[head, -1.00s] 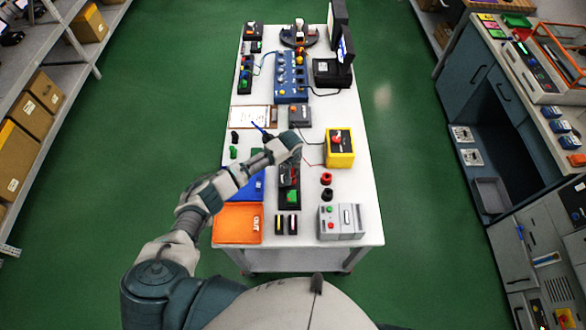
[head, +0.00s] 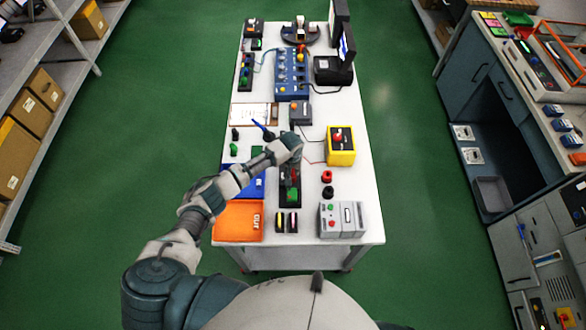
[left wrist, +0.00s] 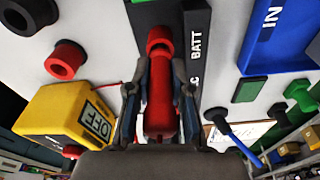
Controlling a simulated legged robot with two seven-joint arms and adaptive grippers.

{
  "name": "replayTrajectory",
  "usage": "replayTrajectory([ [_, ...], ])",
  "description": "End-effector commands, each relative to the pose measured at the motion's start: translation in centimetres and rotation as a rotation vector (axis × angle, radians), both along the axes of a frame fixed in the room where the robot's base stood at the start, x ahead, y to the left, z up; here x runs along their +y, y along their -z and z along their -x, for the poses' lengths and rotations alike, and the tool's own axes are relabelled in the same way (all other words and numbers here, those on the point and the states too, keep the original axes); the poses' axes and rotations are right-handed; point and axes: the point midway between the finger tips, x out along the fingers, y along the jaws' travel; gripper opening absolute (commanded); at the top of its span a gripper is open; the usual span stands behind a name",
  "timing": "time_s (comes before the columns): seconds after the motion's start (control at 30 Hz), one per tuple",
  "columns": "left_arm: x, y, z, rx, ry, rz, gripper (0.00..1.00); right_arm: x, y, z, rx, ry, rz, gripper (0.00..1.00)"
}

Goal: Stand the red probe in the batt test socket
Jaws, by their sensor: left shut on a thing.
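The red probe (left wrist: 161,108) is between the fingers of my left gripper (left wrist: 158,100), which is shut on it. In the left wrist view, its collared end lies over the black test panel (left wrist: 180,14), beside the white BATT lettering (left wrist: 196,35). I cannot tell whether its tip is inside the socket, as the probe hides that spot. In the head view my left gripper (head: 290,162) is over the black panel (head: 290,197), and my wrist hides most of the probe. My right gripper is not in view.
A yellow meter (head: 340,155) stands right of the panel, with an OFF label in the wrist view. Red (head: 327,176) and black (head: 327,192) round holders sit below it. Blue (head: 257,185) and orange (head: 238,222) trays lie to the left. A grey box (head: 342,221) stands front right.

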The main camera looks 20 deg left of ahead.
Motion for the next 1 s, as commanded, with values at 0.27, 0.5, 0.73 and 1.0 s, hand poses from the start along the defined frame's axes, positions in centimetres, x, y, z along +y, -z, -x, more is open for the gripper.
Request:
replayTrajectory([
  [0.27, 0.0, 0.6, 0.0, -0.001, 0.0, 0.0, 0.0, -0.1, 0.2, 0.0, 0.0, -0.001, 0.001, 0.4],
  [0.5, 0.0, 1.1, 0.0, -0.001, 0.0, 0.0, 0.0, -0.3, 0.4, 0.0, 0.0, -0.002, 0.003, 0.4],
  [0.73, 0.0, 1.2, 0.0, 0.0, 0.0, -0.001, 0.44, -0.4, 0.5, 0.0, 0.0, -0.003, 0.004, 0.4],
  [1.0, 0.0, 1.2, 0.0, 0.0, 0.0, -0.001, 0.51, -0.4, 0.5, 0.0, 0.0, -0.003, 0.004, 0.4],
])
